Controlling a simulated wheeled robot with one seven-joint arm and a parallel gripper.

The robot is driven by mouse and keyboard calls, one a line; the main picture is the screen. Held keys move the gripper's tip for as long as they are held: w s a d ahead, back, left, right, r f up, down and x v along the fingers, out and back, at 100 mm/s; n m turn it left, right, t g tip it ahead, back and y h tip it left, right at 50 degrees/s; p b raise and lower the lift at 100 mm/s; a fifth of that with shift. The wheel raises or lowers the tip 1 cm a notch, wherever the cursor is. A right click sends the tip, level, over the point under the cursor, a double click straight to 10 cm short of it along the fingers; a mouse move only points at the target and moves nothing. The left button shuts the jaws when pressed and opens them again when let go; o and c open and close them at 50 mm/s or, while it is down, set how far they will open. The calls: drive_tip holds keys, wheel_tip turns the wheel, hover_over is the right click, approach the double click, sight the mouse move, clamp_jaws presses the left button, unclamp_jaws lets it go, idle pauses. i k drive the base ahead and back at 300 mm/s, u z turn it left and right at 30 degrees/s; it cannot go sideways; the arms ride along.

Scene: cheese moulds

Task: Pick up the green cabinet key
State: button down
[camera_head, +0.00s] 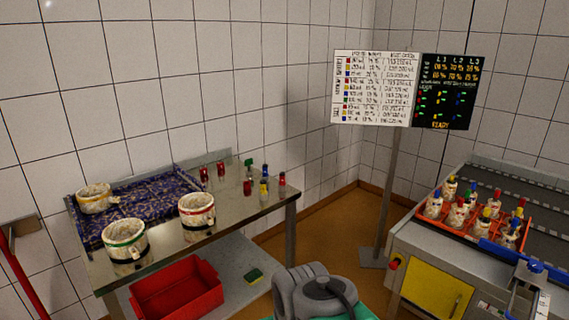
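I cannot make out a green cabinet key for certain in the head view. A small item with a green top (249,163) stands at the back right of the steel table, among small bottles; it is too small to tell what it is. A yellow cabinet door (430,287) is in the front of the right-hand counter, with a small dark mark low on its right side that I cannot identify. Grey rounded parts at the bottom middle look like my arm. My gripper's fingers do not show.
The steel table (262,212) holds a blue speckled tray (150,205) and white moulds with coloured rims. An orange crate of bottles (472,232) sits on the right counter. A signboard (375,88) stands between.

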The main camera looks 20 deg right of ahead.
sight(248, 162)
drive_tip(key=z, duration=0.1)
drive_tip(key=i, duration=0.25)
drive_tip(key=z, duration=0.95)
drive_tip(key=i, duration=2.3)
drive_tip(key=u, duration=3.25)
drive_tip(key=i, duration=0.5)
drive_tip(key=u, duration=0.05)
